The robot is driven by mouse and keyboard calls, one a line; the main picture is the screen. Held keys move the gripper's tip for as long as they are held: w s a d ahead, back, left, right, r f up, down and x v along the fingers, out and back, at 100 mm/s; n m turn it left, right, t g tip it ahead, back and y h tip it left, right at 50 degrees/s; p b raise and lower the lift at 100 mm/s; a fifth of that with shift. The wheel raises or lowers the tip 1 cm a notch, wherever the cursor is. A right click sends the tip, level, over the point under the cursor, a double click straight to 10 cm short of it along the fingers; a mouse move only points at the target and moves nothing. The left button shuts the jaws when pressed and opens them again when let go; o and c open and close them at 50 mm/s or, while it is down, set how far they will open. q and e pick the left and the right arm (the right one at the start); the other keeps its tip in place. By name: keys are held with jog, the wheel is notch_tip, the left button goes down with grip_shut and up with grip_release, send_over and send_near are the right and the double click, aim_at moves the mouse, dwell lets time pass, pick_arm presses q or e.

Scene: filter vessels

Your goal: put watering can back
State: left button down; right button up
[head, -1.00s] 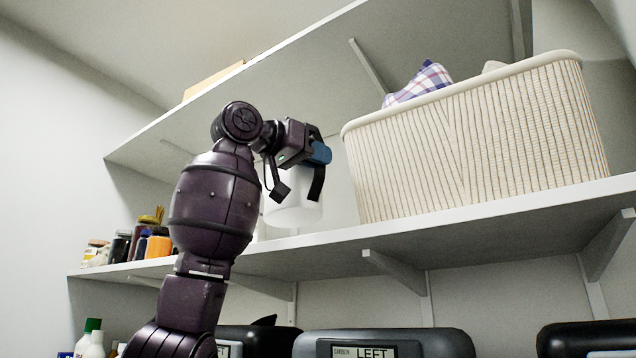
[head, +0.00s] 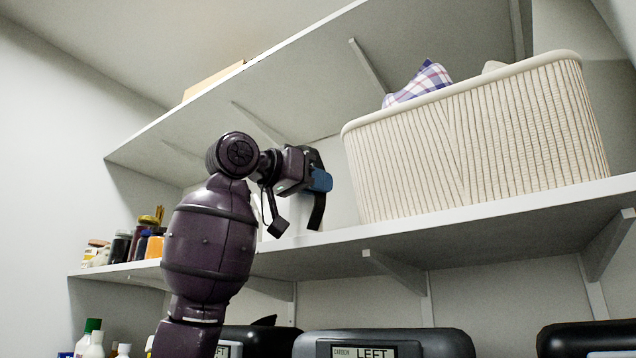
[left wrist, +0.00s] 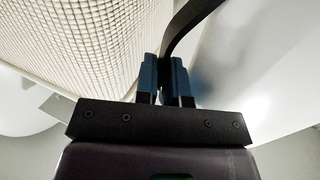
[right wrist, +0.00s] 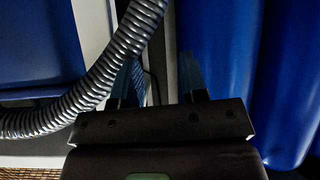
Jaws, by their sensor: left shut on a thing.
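The watering can (head: 298,212) is pale with a dark handle, mostly hidden behind my left gripper in the head view. My left gripper (head: 319,180) is shut on its handle, over the middle shelf (head: 330,236), left of the ribbed basket. In the left wrist view the fingers (left wrist: 165,82) close on the black curved handle (left wrist: 185,30), with the can's pale body to the right. The can's bottom is hidden behind the shelf edge; I cannot tell whether it touches the shelf. My right gripper (right wrist: 160,82) shows only in its wrist view, fingers apart, seemingly empty.
The cream basket (head: 470,140) with checked cloth stands close right of the can. Several jars (head: 130,245) stand at the shelf's left end. An upper shelf (head: 290,75) hangs above. In the right wrist view, a grey corrugated hose (right wrist: 120,50) and blue vessels (right wrist: 290,80) are close.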

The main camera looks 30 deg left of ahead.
pick_arm(q)
jog(key=c, duration=1.2)
grip_release()
jog(key=shift+f, duration=0.1)
pick_arm(e)
jog(key=shift+w+d, duration=0.1)
jog(key=shift+r, duration=0.1)
pick_arm(q)
jog(key=b+v, duration=0.3)
jog(key=v, duration=0.9)
jog(key=shift+s+a, duration=0.1)
pick_arm(e)
jog(key=shift+w+f, duration=0.2)
jog(key=shift+f, duration=0.3)
jog(key=shift+w+f, duration=0.2)
jog(key=shift+f, duration=0.25)
jog(key=shift+a, duration=0.25)
